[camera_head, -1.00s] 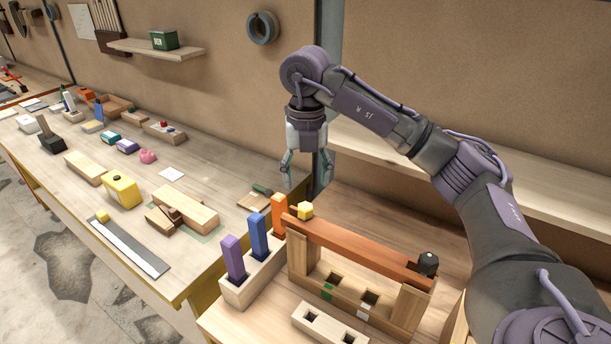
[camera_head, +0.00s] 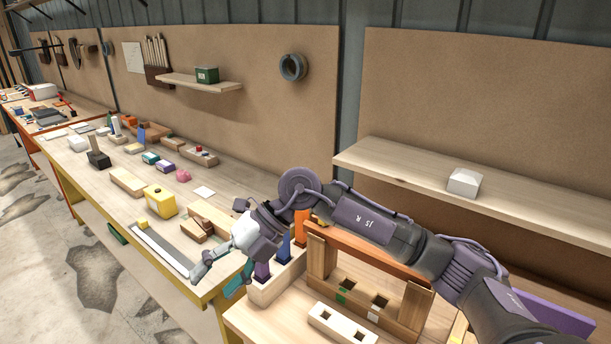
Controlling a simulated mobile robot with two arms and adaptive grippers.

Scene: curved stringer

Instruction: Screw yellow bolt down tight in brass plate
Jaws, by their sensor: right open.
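My right gripper (camera_head: 215,278) is open and empty, hanging over the near edge of the long workbench, left of the wooden frame. Its arm crosses in front of the reddish beam (camera_head: 345,240) on that frame. The yellow bolt head at the beam's left end and the beam's right end are hidden behind my arm. I cannot make out a brass plate. My left gripper is not in view.
A block with purple (camera_head: 262,271), blue (camera_head: 284,249) and orange (camera_head: 301,230) pegs stands left of the frame, close to my gripper. A white holed block (camera_head: 342,325) lies in front. A yellow box (camera_head: 160,202) and wood blocks occupy the long bench (camera_head: 222,181).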

